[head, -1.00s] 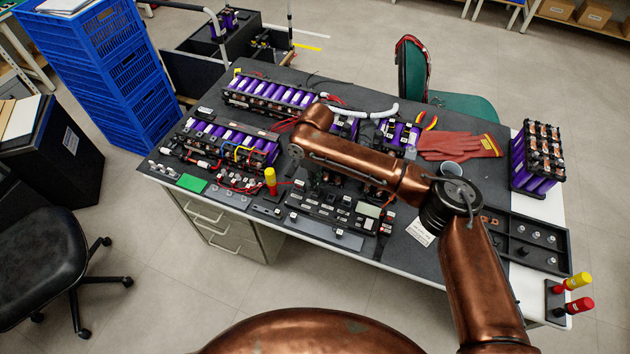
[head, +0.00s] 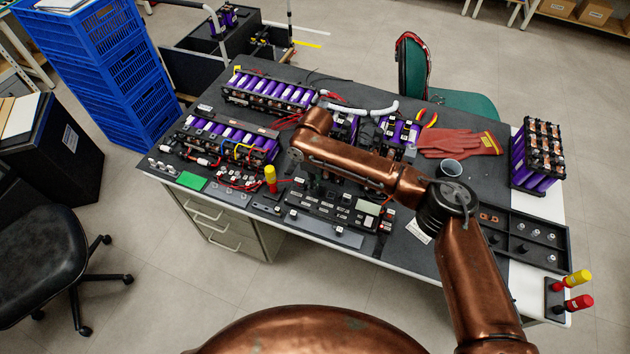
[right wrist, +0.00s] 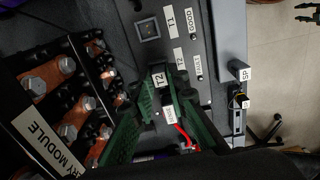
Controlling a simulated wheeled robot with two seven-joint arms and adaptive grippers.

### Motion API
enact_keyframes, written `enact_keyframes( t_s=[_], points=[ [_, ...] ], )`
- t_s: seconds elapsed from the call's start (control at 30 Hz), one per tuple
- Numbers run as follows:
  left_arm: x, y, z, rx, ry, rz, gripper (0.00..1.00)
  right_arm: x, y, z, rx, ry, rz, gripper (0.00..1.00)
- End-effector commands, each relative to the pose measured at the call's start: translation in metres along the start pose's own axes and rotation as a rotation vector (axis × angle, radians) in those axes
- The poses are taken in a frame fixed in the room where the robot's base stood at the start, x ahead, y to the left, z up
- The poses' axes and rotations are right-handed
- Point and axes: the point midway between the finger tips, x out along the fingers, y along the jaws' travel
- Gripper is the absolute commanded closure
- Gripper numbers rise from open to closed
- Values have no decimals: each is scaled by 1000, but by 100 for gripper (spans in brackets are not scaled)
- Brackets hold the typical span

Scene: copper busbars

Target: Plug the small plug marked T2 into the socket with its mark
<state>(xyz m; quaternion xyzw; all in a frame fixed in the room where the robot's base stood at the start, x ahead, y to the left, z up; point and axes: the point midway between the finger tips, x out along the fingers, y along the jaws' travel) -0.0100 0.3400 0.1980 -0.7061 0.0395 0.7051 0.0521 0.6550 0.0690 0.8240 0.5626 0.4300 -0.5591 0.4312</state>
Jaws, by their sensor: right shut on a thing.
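My right gripper (right wrist: 160,100) shows as two green fingers in the right wrist view, shut on a small black plug (right wrist: 160,82) with a white T2 mark. A T2 label (right wrist: 179,57) on the grey panel (right wrist: 207,100) lies just beyond the plug. I cannot make out the T2 socket opening; the plug and fingers cover that area, and whether the plug touches the panel is unclear. A square socket (right wrist: 148,28) is open to view near the T1 label (right wrist: 170,21). In the head view my right gripper (head: 303,172) is over the dark bench, partly hidden. My left gripper is not in view.
A battery module (right wrist: 65,90) with copper busbars stands close left in the wrist view. A red wire (right wrist: 183,135) lies near the fingers. On the bench, purple cell packs (head: 268,92), a red glove (head: 455,145) and a parts tray (head: 525,240) surround the arm.

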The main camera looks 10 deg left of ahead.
Motion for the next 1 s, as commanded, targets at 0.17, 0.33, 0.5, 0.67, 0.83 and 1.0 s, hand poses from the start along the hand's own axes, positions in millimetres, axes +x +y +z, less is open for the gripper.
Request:
enact_keyframes(
  t_s=[0.17,0.33,0.5,0.67,0.83,1.0],
  points=[
    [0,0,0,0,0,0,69,0,0,0,0,0,0,100],
    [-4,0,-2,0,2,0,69,1,1,0,1,0,1,85],
    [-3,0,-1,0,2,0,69,2,1,0,1,0,1,73],
    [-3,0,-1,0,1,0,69,2,0,0,0,0,0,65],
    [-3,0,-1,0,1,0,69,2,0,0,0,0,0,65],
    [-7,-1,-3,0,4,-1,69,-4,0,0,0,0,1,65]
  ],
)
